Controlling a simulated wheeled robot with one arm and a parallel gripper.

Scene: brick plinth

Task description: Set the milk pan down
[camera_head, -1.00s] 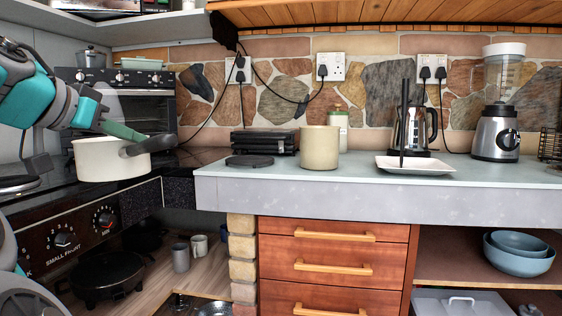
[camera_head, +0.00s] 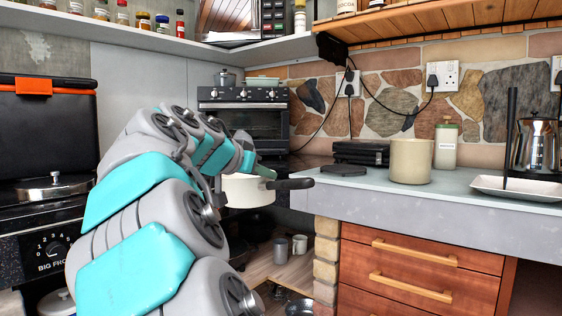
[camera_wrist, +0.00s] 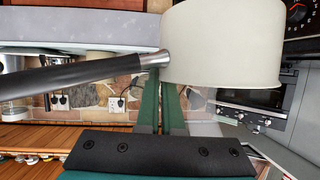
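The milk pan (camera_head: 249,191) is a cream pot with a dark handle, upright in mid-air just past my arm in the head view. It stays left of the counter's left end, with its handle pointing right towards the counter. My gripper (camera_head: 264,172) has green fingers and is shut on the pan where the handle meets the body. In the wrist view the pan (camera_wrist: 222,42) fills the upper right, its handle runs left, and the gripper (camera_wrist: 165,78) has its fingertips at the handle's root. My arm hides part of the stove and the pan's left side.
The pale counter (camera_head: 440,190) bears a cream canister (camera_head: 410,161), a black press (camera_head: 360,152), a bottle (camera_head: 446,146), a white tray (camera_head: 520,188) and a kettle (camera_head: 535,145). A lidded pan (camera_head: 54,188) stands on the stove at left. Mugs (camera_head: 299,244) stand low beside the brick pillar.

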